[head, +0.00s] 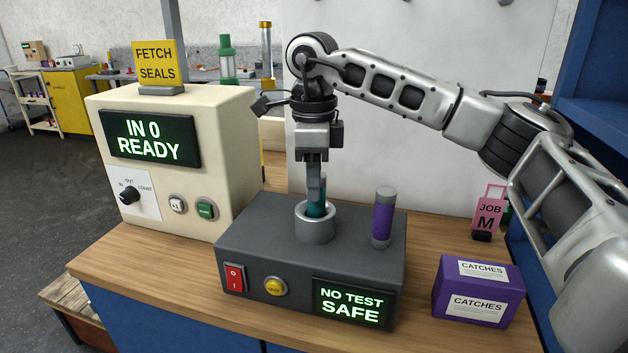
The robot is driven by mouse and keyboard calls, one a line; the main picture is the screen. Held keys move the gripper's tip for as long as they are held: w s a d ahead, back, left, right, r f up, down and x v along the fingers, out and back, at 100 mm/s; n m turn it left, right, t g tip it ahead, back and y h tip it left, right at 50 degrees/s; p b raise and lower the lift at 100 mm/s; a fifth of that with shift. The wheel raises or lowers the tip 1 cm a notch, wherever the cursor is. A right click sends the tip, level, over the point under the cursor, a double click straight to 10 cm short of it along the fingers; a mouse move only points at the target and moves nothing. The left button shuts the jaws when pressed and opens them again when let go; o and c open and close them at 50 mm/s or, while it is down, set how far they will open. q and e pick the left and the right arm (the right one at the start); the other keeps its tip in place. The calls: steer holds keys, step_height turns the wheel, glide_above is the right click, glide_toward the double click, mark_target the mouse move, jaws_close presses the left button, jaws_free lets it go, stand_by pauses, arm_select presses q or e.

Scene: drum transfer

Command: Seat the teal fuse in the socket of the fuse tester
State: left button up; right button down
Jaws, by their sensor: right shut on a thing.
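The fuse tester (240,250) is a dark grey box on the wooden bench, with a red rocker switch (234,278), a yellow button (275,287) and a screen (354,301) reading "NO TEST SAFE". Its socket (315,230) is a light grey ring on the top. The teal fuse (316,209) stands upright at the socket, its lower end hidden by the ring; I cannot tell how deep it sits. My right gripper (315,195) points straight down from above and is shut on the teal fuse. My left gripper is not in view.
A purple fuse (383,218) stands upright on the tester, right of the socket. A cream machine (225,140) reading "IN 0 READY" stands at left, with a yellow "FETCH SEALS" sign (156,64). A purple "CATCHES" box (478,290) and pink "JOB M" tag (489,212) are at right.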

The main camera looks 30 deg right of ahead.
steer(key=shift+f, duration=0.45)
steer(key=shift+f, duration=0.1)
steer(key=shift+f, duration=0.15)
steer(key=c, duration=1.1)
jaws_free()
